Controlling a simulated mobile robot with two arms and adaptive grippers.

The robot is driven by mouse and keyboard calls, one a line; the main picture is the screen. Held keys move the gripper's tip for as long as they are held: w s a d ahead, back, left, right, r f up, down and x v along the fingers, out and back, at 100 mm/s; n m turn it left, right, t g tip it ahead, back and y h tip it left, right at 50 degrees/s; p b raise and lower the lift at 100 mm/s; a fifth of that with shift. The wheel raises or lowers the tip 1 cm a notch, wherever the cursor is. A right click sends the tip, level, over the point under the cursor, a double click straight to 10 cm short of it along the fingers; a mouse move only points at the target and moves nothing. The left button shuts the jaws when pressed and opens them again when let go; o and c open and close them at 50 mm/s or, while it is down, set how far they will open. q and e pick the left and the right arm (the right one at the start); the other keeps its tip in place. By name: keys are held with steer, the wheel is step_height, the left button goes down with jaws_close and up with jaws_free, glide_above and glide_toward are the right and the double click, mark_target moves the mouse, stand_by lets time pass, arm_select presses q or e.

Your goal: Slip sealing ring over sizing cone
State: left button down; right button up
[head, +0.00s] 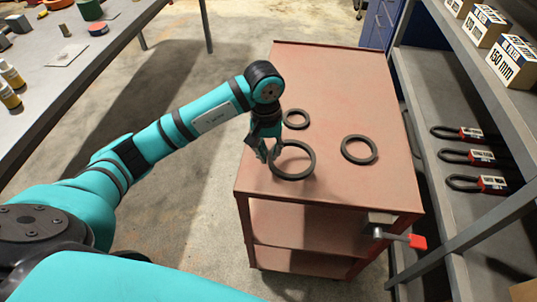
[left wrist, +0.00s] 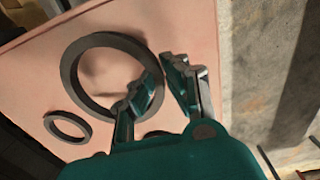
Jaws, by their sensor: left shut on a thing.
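My left gripper (head: 268,152) is at the left edge of a large dark sealing ring (head: 313,160) over the near part of the red cart's top. Its jaws are shut on the ring's rim. In the left wrist view the fingers (left wrist: 165,85) straddle the rim of the same ring (left wrist: 69,80), which looks roughly level. I cannot tell for sure whether it touches the cart top. A small dark ring (head: 307,119) lies behind it and a medium ring (head: 345,150) lies to its right. I do not make out a sizing cone. My right gripper is not in view.
The red cart (head: 335,80) has free top space at the back and right. A grey shelf (head: 450,210) on the right holds red-tagged dark loops (head: 470,155) and boxes, one marked 150 mm (head: 513,62). A grey workbench (head: 60,90) with small items stands left.

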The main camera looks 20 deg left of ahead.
arm_select(q)
step_height(320, 180, down, 2)
steer(key=shift+a+f+p, duration=0.1)
steer(key=shift+f+p, duration=0.1)
steer(key=shift+p, duration=0.45)
steer(key=shift+f, duration=0.4)
steer(key=shift+w+f, duration=0.1)
steer(key=shift+f, duration=0.2)
steer(key=c, duration=1.4)
jaws_free()
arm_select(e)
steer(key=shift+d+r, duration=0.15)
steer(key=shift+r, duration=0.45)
